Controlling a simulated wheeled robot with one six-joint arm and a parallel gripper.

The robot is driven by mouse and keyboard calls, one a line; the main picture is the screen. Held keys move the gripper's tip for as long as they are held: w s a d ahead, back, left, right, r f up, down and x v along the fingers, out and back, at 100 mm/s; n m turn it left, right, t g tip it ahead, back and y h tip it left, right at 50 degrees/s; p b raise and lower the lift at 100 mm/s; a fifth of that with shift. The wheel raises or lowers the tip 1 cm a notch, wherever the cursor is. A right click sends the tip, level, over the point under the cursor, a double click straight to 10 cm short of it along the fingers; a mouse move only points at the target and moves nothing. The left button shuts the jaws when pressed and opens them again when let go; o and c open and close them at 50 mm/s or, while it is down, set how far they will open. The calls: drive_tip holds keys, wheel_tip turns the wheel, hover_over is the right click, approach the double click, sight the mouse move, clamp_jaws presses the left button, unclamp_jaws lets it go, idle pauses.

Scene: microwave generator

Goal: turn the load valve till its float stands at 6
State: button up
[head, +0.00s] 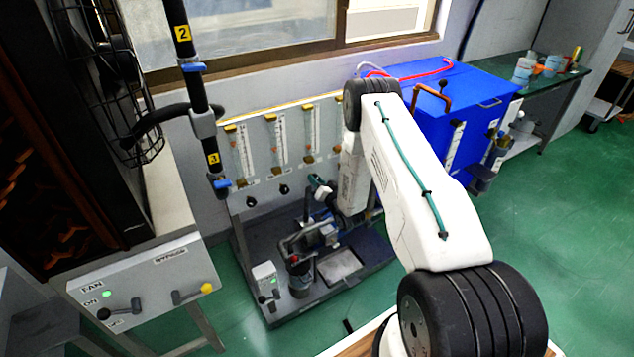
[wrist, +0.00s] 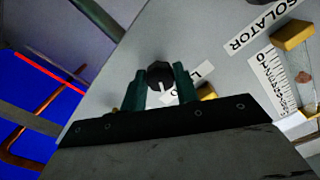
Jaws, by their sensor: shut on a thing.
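In the wrist view the two teal fingers of my gripper (wrist: 160,82) are shut on a black round knob (wrist: 159,71) on a grey panel. A white mark shows on the knob's near side. A white label beside it begins with L, the rest hidden by a finger. A clear flow tube (wrist: 306,72) with a printed scale (wrist: 271,83) stands at the right edge, cut off by the frame. A small brownish-red body shows inside it; I cannot read its level.
The grey panel (head: 262,168) carries several flow tubes, with black knobs (head: 284,189) below. A pump-like unit (head: 300,245) stands on the bench under it. A blue cabinet (head: 480,100) is at the right, a black pipe stand (head: 198,95) at the left. Green floor lies beyond.

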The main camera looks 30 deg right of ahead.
drive_tip(key=shift+n, duration=4.5)
drive_tip(key=o, duration=1)
drive_tip(key=s, duration=0.8)
